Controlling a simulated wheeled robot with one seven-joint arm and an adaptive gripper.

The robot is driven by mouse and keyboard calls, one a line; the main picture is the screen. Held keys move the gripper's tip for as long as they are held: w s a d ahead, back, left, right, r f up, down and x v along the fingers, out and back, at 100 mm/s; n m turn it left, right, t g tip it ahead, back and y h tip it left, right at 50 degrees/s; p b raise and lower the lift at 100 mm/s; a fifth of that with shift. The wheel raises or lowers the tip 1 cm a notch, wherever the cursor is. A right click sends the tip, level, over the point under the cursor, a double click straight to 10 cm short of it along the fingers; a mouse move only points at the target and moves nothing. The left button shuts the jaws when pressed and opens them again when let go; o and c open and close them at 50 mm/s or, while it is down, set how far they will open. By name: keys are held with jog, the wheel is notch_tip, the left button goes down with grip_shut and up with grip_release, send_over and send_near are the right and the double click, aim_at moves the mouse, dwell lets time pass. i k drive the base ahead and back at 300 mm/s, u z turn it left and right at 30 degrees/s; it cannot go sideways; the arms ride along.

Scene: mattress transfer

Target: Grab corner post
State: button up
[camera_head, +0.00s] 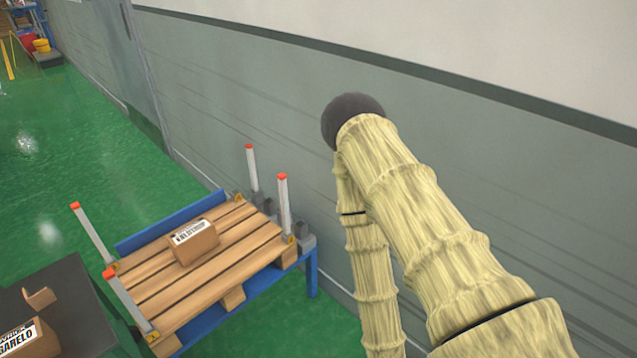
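Several white corner posts with red-orange tops stand around a wooden pallet (250,236). One back post (252,170) and another post (284,208) are on the wall side. A third post (92,237) leans at the left, and a nearer post (131,306) leans at the front left. Their lower ends are at the pallet's corners, near yellow corner pieces. My arm, in a pale yellow cover, bends at a dark elbow and runs down out of the picture on the right. My gripper is outside the view.
A brown carton (195,244) lies on the pallet, which rests on a blue frame (311,272). A grey wall (245,110) runs behind it. A dark surface (75,290) with a carton (30,342) is at the lower left. Green floor (70,150) is open at the upper left.

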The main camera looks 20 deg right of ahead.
aim_at(252, 170)
jog(key=z, duration=0.35)
jog(key=i, duration=0.95)
jog(key=u, duration=1.95)
jog(key=k, duration=0.55)
jog(key=z, duration=0.25)
